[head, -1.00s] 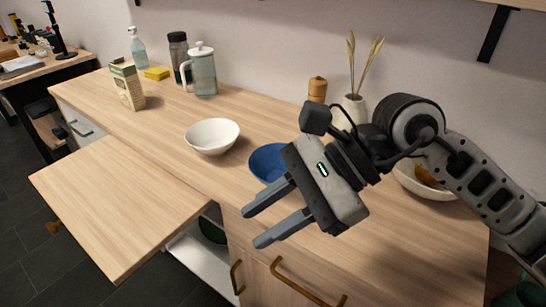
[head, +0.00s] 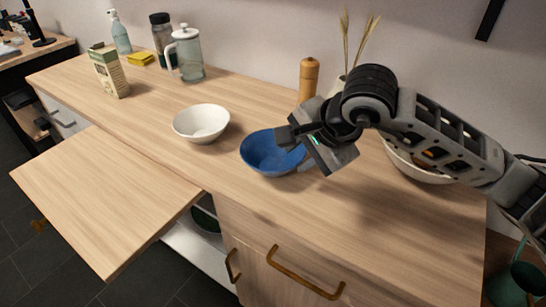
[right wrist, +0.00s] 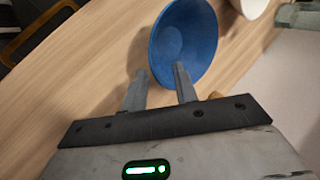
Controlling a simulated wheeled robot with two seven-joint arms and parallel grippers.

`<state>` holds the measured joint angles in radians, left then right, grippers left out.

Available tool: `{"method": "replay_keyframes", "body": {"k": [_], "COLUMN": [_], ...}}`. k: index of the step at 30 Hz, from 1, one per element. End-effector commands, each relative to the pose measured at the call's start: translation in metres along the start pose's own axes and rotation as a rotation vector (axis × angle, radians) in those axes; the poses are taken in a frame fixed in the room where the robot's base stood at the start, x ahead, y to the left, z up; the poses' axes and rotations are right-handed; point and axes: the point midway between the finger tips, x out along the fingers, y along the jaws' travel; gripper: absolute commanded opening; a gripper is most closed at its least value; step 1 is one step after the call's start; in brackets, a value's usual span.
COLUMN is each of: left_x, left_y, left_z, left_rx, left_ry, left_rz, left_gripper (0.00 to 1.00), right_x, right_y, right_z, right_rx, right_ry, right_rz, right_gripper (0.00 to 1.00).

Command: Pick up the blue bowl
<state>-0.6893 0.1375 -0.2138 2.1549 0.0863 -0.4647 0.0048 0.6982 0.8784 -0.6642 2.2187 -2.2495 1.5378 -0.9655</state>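The blue bowl (head: 262,152) stands upright on the wooden counter, right of the white bowl; it also shows in the right wrist view (right wrist: 180,42). My right gripper (head: 300,160) is at the blue bowl's right side and hides part of its rim. In the right wrist view the gripper's two fingers (right wrist: 160,72) are apart, with the bowl's near rim at their tips. One fingertip overlaps the bowl and the other is at or just outside its edge. I cannot tell whether they touch it. My left gripper is not in view.
A white bowl (head: 201,122) stands left of the blue bowl. Another pale bowl (head: 418,166) is partly behind my right arm. A wooden grinder (head: 308,78), a glass press (head: 186,55) and a carton (head: 109,72) stand farther back. The counter's front (head: 240,185) is clear.

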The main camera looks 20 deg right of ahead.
Motion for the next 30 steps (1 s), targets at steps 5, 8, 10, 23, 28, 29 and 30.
{"method": "replay_keyframes", "body": {"k": [5, 8, 10, 23, 28, 29, 30], "left_x": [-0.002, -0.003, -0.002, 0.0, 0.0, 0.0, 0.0], "left_y": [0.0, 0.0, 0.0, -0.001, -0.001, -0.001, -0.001], "left_z": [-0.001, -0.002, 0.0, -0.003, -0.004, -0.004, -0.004], "left_rx": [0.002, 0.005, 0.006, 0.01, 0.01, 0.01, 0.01], "left_ry": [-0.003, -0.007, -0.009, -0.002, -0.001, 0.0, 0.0], "left_rz": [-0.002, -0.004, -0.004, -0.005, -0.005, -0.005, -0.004], "left_gripper": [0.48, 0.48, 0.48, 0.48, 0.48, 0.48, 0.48], "right_x": [0.018, 0.034, 0.043, 0.053, 0.052, 0.052, 0.052], "right_y": [0.005, 0.01, 0.008, 0.008, 0.007, 0.007, 0.007], "right_z": [0.001, 0.002, 0.001, 0.001, 0.001, 0.001, 0.001], "right_rx": [0.001, 0.002, 0.002, 0.0, 0.0, 0.0, 0.0], "right_ry": [-0.003, -0.004, -0.003, -0.001, -0.001, -0.001, -0.001], "right_rz": [0.006, 0.007, 0.003, 0.001, -0.002, -0.002, -0.002], "right_gripper": [0.29, 0.29, 0.29, 0.07, 0.0, 0.0, 0.0]}}
